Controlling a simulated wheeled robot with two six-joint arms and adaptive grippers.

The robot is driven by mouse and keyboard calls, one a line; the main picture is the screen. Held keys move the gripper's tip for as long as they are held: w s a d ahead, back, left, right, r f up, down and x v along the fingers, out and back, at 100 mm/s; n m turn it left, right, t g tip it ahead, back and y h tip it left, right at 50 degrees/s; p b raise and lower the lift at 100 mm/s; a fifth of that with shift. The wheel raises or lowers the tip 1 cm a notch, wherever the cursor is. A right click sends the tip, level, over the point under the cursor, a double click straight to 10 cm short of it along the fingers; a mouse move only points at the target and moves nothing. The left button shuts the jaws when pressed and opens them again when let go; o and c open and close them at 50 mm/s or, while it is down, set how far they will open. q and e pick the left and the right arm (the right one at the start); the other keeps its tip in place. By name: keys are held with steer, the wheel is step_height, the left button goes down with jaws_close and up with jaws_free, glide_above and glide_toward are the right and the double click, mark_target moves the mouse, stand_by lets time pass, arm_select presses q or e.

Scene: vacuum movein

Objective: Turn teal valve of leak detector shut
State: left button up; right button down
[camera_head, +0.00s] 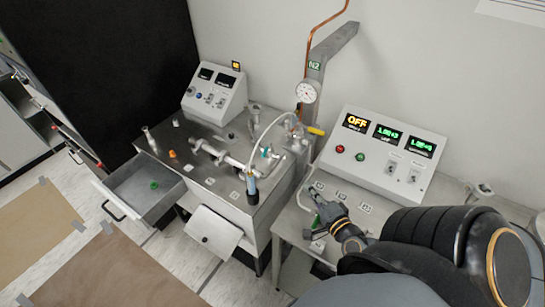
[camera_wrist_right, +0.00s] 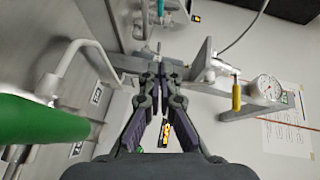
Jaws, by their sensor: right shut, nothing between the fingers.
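The teal valve (camera_head: 267,152) is a small teal part on the pipework above the metal cart of the leak detector (camera_head: 225,178). A teal piece also shows at the top of the right wrist view (camera_wrist_right: 148,52), just beyond the fingertips and partly cut off. How far the valve is turned is too small to tell. My right gripper (camera_head: 313,190) is over the bench to the right of the cart, apart from the valve. Its fingers are shut and empty, and they also show in the wrist view (camera_wrist_right: 153,72). My left gripper is not in view.
A control box (camera_head: 383,155) with an OFF display stands on the right bench. A gauge (camera_head: 306,92) and a yellow handle (camera_head: 316,131) are between cart and wall. A large green bar (camera_wrist_right: 40,122) is close at the wrist view's left. An open drawer (camera_head: 122,190) juts left.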

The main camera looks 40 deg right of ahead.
glide_toward(266, 152)
steer(key=w+d, duration=0.1)
steer(key=d, duration=0.1)
steer(key=w+d, duration=0.2)
steer(key=shift+w+d+f, duration=0.15)
steer(key=shift+w+d, duration=0.05)
steer(key=shift+w, duration=0.15)
steer(key=shift+w+a+f, duration=0.15)
steer(key=shift+w+a, duration=0.25)
steer(key=shift+w, duration=0.1)
steer(key=shift+w+a+f, duration=0.15)
steer(key=shift+w+a, duration=0.25)
steer(key=shift+w, duration=0.1)
steer(key=shift+w+a, duration=0.35)
steer(key=shift+a, duration=0.1)
steer(key=shift+f, duration=0.1)
steer(key=shift+d, duration=0.1)
steer(key=shift+w+a+p, duration=0.25)
steer(key=shift+a+p, duration=0.05)
steer(key=shift+a, duration=0.2)
